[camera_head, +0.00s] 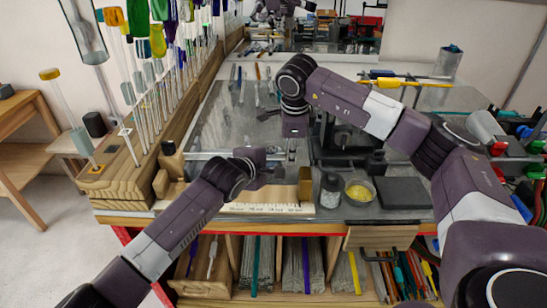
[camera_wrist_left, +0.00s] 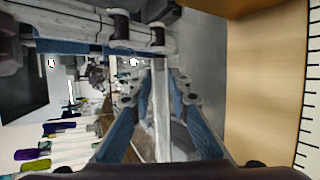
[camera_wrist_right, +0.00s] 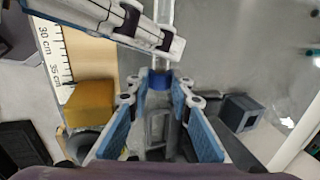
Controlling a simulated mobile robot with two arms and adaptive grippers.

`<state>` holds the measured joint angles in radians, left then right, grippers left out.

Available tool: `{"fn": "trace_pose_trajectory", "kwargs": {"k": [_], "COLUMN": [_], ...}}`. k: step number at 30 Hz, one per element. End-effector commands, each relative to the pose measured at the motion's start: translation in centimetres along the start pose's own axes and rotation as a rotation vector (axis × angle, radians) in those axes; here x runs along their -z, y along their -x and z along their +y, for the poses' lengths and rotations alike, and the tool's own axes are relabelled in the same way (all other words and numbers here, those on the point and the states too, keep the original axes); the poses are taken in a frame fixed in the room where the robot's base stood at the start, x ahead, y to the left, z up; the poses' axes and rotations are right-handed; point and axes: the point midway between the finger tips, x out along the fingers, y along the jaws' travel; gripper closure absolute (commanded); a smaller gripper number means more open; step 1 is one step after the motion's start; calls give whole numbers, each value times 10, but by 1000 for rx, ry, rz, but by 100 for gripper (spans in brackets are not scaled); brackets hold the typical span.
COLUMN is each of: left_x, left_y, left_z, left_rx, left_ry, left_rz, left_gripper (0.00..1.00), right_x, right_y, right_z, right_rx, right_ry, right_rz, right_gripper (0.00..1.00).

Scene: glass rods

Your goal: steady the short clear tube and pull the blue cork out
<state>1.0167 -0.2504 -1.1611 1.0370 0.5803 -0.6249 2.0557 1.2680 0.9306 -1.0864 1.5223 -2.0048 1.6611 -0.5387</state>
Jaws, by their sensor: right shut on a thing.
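The short clear tube (camera_wrist_right: 165,12) runs up from the blue cork (camera_wrist_right: 160,80) in the right wrist view. My right gripper (camera_wrist_right: 160,87) is shut on the blue cork at the tube's end. In the left wrist view the tube (camera_wrist_left: 161,110) passes between the fingers of my left gripper (camera_wrist_left: 162,82). Whether those fingers press on it is not clear. In the head view my left gripper (camera_head: 268,166) is low over the bench's front, with my right gripper (camera_head: 294,148) beside it. The cork is hidden there.
A wooden block (camera_head: 305,184) and a ruler (camera_head: 262,209) lie at the bench's front edge. A jar (camera_head: 330,190), a bowl of yellow material (camera_head: 359,190) and a dark pad (camera_head: 404,193) stand right. A wooden rack (camera_head: 135,178) with upright rods is left.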

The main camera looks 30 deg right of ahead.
Motion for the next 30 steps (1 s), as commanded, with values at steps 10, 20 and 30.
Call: {"fn": "trace_pose_trajectory", "kwargs": {"k": [10,20,30], "left_x": [0,1,0], "left_y": [0,0,0], "left_z": [-1,-1,-1], "left_rx": [1,2,2], "left_ry": [0,1,1], "left_rz": [0,1,1], "left_gripper": [100,100,100], "right_x": [0,7,14], "right_y": [0,0,0], "right_z": [0,0,0], "right_rx": [1,0,0], "right_ry": [0,-1,-1], "right_rz": [0,0,0], "right_gripper": [100,100,100]}}
